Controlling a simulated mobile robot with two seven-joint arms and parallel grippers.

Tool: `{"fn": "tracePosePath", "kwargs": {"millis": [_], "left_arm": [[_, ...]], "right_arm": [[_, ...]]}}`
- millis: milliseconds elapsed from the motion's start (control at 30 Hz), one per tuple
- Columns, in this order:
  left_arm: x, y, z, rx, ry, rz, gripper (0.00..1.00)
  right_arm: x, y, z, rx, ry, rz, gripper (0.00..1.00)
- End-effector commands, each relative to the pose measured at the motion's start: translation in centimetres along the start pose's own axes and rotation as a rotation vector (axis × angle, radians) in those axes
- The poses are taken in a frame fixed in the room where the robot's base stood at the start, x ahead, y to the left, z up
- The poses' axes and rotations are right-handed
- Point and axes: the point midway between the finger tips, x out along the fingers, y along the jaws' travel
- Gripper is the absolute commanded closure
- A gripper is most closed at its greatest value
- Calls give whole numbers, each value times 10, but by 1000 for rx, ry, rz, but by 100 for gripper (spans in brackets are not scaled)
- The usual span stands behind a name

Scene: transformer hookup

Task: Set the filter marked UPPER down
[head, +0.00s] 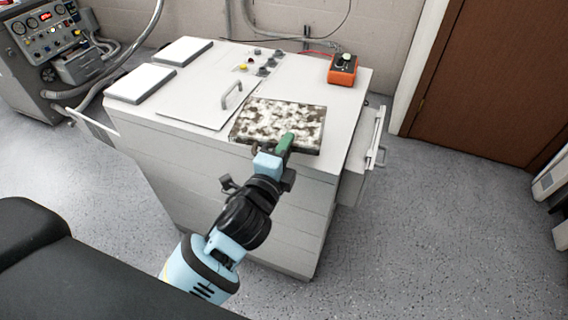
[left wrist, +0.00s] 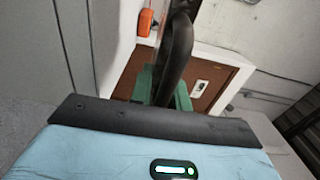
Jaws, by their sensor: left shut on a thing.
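A square filter with a mottled brown-and-white face (head: 282,118) and a dark frame is at the front right of the white cabinet's top (head: 205,90), face up. I cannot read any UPPER mark on it. My left gripper (head: 286,143), with green fingers, is shut on its near edge. I cannot tell whether the filter rests on the cabinet or hovers just above it. In the left wrist view the green fingers (left wrist: 162,86) close around a dark curved part (left wrist: 178,48), probably of the filter. My right gripper is not in view.
Two white-faced panels (head: 141,83) (head: 180,50) lie at the top's left. A lid with a handle (head: 232,95) is beside the filter. Knobs (head: 262,62) and an orange box (head: 342,70) are at the back. An open door or drawer (head: 364,150) sticks out at the right.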

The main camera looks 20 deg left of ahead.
Motion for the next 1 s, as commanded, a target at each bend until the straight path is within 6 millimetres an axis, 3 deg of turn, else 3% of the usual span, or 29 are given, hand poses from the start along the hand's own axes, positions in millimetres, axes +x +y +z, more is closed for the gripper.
{"fn": "tracePosePath", "kwargs": {"millis": [100,367,700,1000], "left_arm": [[0,18,0,-1,-1,2,100],[0,24,0,-1,-1,-1,100],[-1,70,0,-2,0,2,100],[0,70,0,0,0,-2,100]], "right_arm": [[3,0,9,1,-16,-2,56],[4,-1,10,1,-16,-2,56],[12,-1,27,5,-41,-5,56],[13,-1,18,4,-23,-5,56]]}}
